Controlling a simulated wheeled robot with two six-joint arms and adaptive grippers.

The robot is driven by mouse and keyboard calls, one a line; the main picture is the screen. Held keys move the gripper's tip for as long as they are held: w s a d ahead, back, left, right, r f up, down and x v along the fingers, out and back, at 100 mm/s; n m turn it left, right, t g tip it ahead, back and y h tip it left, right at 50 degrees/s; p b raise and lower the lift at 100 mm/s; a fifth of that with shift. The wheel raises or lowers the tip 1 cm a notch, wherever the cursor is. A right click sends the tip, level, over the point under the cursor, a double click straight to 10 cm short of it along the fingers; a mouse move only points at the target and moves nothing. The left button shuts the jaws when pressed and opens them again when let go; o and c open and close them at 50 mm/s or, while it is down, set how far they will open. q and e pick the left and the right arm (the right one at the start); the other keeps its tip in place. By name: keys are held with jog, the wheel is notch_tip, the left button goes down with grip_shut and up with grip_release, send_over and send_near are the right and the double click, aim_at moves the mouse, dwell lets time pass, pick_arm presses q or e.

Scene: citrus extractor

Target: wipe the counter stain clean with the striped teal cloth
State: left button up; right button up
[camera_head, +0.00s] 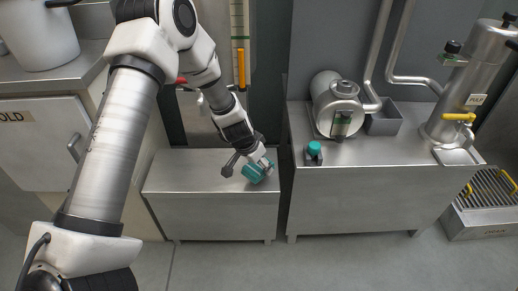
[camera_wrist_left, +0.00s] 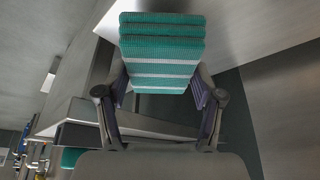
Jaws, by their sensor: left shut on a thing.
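The striped teal cloth (camera_head: 254,173) is folded, teal with white stripes. It is at the right end of the left low counter (camera_head: 190,165) in the head view. In the left wrist view the cloth (camera_wrist_left: 162,52) sits between the fingers of my left gripper (camera_wrist_left: 160,95). My left gripper (camera_head: 256,165) is shut on it. I cannot tell whether the cloth touches the counter top. No stain can be made out on the visible counter; the cloth and gripper hide part of it. My right gripper is not in view.
A gap separates this counter from the right counter (camera_head: 400,155). That one holds a steel cylinder machine (camera_head: 337,103), a teal-topped button box (camera_head: 314,152), a grey bin (camera_head: 385,120) and a tall steel vessel (camera_head: 482,75). A yellow-handled grate (camera_head: 487,195) stands at far right.

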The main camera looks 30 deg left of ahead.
pick_arm(q)
jog(key=shift+r+p, duration=1.7)
jog(key=shift+r, duration=0.45)
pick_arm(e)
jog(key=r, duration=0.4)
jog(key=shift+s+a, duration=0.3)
pick_arm(q)
jog(key=shift+f, duration=0.1)
